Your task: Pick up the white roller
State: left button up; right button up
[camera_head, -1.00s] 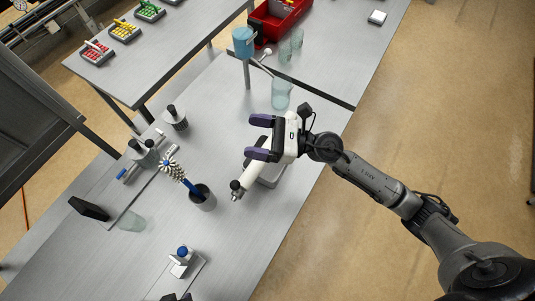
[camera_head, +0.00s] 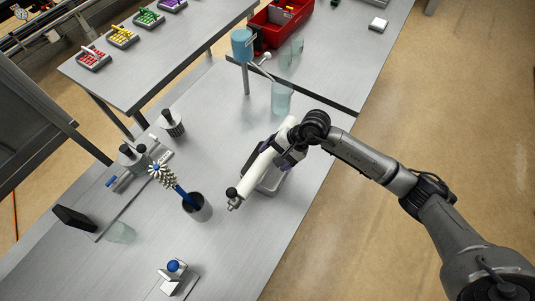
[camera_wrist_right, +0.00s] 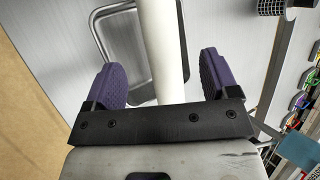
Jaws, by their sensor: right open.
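The white roller (camera_head: 260,172) is a long white cylinder with a dark knob at its lower end. In the head view it lies slanted over a grey metal tray (camera_head: 271,185). My right gripper (camera_head: 278,153) is over its upper part, which the gripper and wrist partly hide. In the right wrist view the roller (camera_wrist_right: 164,45) runs between the two purple finger pads of my right gripper (camera_wrist_right: 162,77). The jaws are open, with a gap on each side of the roller. My left gripper is not in view.
A dark cup (camera_head: 197,207) with a blue-handled brush stands left of the roller. A glass beaker (camera_head: 281,98) stands beyond the gripper. A blue container (camera_head: 242,45) on a stand is farther back. The front table area is mostly clear.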

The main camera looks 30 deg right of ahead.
aim_at(262, 166)
jog(key=shift+x, duration=1.35)
jog(key=p+x, duration=0.1)
jog(key=x, duration=0.3)
jog(key=shift+a+f+p, duration=0.1)
jog(key=shift+a+p, duration=0.2)
jog(key=shift+a+f, duration=0.1)
jog(key=shift+f, duration=0.2)
jog(key=shift+c, duration=0.4)
jog(key=c, duration=1.2)
jog(key=shift+r, duration=0.1)
jog(key=shift+c, duration=0.3)
